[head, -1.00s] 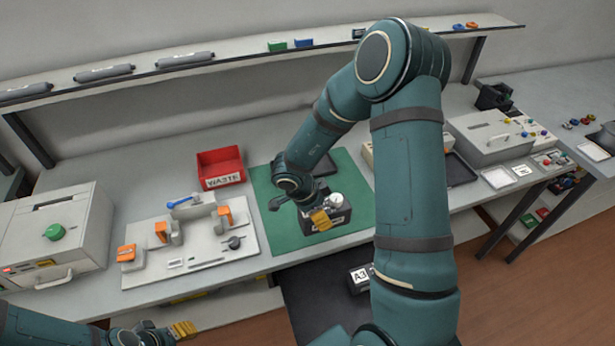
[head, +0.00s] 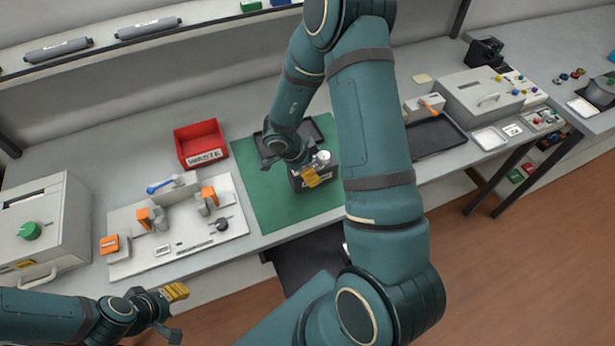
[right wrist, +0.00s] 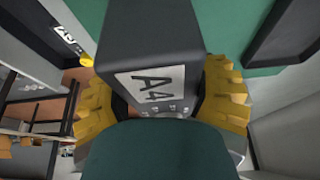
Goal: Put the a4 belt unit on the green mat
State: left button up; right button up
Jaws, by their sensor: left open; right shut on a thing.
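The A4 belt unit (head: 300,183) is a dark block with a white label. It is at the green mat (head: 262,200) in the head view, over its front right part. My right gripper (head: 315,172) is shut on it, with yellow fingers on both sides. In the right wrist view the unit (right wrist: 150,40) shows its A4 label between the fingers, with the green mat (right wrist: 232,25) behind it. I cannot tell whether the unit touches the mat. My left gripper (head: 172,305) is open and empty, in front of the bench's edge at the lower left.
A black tray (head: 268,148) lies at the mat's back. A red WASTE bin (head: 200,146) stands behind a pale fixture board (head: 190,238) with orange clamps. A dark surface (head: 305,262) lies below the bench's front edge. My right arm hides the bench right of the mat.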

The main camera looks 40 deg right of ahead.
notch_tip(320, 180, down, 3)
jog(key=shift+b, duration=0.45)
jog(key=shift+f, duration=0.4)
jog(key=shift+r, duration=0.1)
jog(key=o, duration=1.4)
